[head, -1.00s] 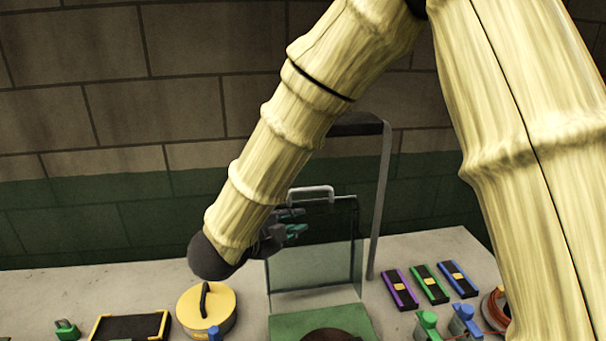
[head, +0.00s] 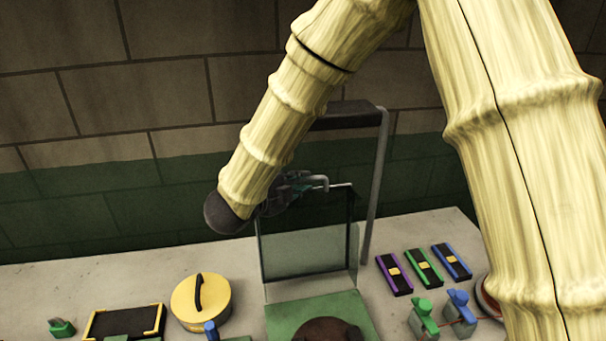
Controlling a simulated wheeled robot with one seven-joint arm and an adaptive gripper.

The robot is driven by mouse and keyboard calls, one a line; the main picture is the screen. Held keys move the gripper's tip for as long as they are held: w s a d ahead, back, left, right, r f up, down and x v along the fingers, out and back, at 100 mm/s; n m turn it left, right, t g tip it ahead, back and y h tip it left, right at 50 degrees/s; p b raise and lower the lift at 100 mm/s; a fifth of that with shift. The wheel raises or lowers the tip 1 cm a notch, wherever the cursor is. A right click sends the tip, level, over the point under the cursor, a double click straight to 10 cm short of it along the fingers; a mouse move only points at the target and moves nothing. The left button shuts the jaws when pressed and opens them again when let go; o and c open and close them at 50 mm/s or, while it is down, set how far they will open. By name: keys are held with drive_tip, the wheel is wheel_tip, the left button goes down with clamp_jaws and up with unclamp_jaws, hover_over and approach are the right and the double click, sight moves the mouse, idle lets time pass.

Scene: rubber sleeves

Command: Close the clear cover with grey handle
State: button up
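The clear cover (head: 306,250) stands upright at the back of a green base (head: 315,311). Its grey handle (head: 321,182) is at the cover's top edge, partly hidden behind my gripper. My gripper (head: 296,188) is at the left part of the handle, overlapping it in the picture. I cannot tell whether it touches the handle or whether its fingers are open or shut. A dark brown round thing (head: 327,331) sits on the green base, cut off by the bottom edge.
A grey post with a dark top bar (head: 376,185) stands right behind the cover. Purple, green and blue blocks (head: 424,267) and green and blue clamps (head: 442,314) are right.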

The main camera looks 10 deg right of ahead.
drive_tip(key=shift+p+x, duration=0.4)
drive_tip(key=shift+x, duration=1.05)
clamp_jaws()
